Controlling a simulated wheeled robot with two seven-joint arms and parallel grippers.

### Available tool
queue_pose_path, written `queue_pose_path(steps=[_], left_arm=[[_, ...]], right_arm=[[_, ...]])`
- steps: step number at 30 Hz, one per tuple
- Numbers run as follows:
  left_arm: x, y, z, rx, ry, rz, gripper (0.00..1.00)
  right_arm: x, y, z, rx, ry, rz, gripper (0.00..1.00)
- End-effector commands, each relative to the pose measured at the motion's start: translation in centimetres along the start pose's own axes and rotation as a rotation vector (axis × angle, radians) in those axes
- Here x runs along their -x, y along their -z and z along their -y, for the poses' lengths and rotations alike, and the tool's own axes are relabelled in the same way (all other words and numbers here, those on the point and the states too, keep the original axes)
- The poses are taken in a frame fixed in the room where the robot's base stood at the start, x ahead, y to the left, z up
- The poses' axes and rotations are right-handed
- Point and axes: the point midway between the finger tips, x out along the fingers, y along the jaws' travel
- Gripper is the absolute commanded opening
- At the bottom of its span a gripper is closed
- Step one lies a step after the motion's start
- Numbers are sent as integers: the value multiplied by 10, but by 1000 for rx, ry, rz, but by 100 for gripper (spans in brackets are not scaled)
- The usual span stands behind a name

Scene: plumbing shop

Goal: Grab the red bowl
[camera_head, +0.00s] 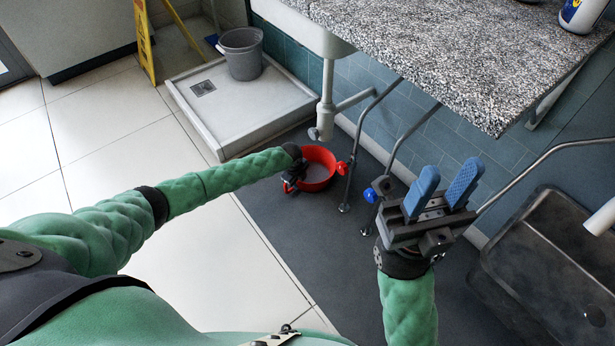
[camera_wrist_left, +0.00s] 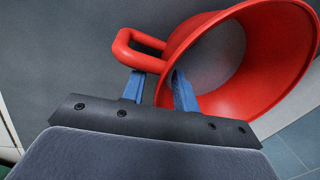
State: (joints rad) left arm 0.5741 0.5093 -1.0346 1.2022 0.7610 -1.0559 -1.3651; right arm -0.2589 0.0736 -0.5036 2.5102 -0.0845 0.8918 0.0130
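The red bowl (camera_head: 322,182) is on the dark floor under the counter in the head view. In the left wrist view the bowl (camera_wrist_left: 262,50) is large and tilted in the picture, with a loop handle (camera_wrist_left: 122,47) on its left. My left gripper (camera_head: 291,180) is at the bowl's left side. In the left wrist view its blue fingers (camera_wrist_left: 159,82) are apart, with the bowl's wall near the handle between them. A gap shows beside the left finger, whose tip is partly hidden by the handle. My right gripper (camera_head: 443,188) is open and empty, raised at the right.
A grey bucket (camera_head: 241,54) stands on a white shower tray (camera_head: 200,115). Pipes with a red knob (camera_head: 342,168) and blue knob (camera_head: 370,195) stand right of the bowl. A speckled counter (camera_head: 450,55) overhangs. A dark sink (camera_head: 550,270) is at right.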

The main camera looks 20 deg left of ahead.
Motion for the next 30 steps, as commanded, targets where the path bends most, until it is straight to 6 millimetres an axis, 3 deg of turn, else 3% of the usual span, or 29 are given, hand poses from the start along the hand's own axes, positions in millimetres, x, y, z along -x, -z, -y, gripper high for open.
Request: queue_pose_path(steps=[1, 6, 14, 19, 30], left_arm=[[-13, -1, -1, 1, -1, 0, 30], [-32, -1, 0, 0, -1, -1, 30], [-34, -2, 0, 0, -1, 0, 30], [-34, -2, 0, 0, -1, 0, 0], [-34, -2, 0, 1, -1, 0, 0]], right_arm=[[10, -1, 1, 3, 6, 6, 36], [20, -4, 3, 10, 21, 24, 36], [20, -4, 4, 12, 23, 29, 36], [20, -4, 4, 11, 23, 28, 36], [20, -4, 4, 11, 26, 25, 36]])
